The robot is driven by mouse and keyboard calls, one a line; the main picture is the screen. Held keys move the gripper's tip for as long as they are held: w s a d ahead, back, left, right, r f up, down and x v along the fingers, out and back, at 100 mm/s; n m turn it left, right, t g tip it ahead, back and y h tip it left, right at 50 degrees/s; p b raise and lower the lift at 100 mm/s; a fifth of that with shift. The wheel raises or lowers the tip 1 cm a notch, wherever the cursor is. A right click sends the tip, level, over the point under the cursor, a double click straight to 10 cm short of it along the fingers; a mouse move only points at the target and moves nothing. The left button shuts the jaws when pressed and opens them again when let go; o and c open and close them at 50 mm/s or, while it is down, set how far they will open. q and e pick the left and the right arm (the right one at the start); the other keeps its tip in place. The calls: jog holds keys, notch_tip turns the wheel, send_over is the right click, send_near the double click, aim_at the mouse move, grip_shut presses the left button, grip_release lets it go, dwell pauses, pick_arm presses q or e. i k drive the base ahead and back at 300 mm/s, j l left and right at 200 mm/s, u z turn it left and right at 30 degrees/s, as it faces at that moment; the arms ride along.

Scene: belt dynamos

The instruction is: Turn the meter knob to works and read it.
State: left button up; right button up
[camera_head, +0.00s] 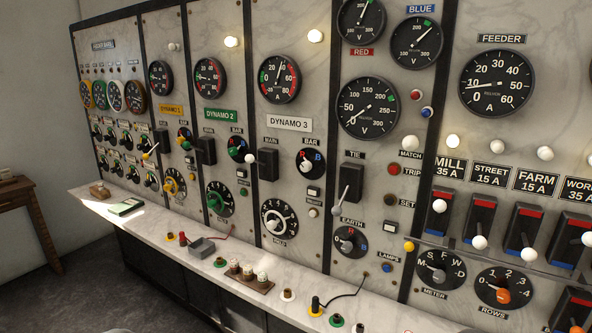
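The meter knob (438,273) is a dark round dial on the lower right of the marble panel, with the letters M, S, F, W and D around it. Its pointer seems to lie to the upper left, towards M, but it is too small to be sure. The feeder meter (496,83) is a round black ammeter above, under a FEEDER label. Its needle points left, a little below the 10 mark. The works switch (570,239) is at the right edge, its label partly cut off. Neither of my grippers shows.
A rows knob (505,288) with an orange handle sits right of the meter knob. Mill (450,217), street and farm switches stand above, behind a thin rail. Fuses (247,272), small knobs and a looped cable (345,297) occupy the marble ledge (150,221) below the panel.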

aim_at(439, 276)
jog(key=z, duration=1.8)
jog(key=j+u, duration=0.4)
jog(key=j, duration=0.3)
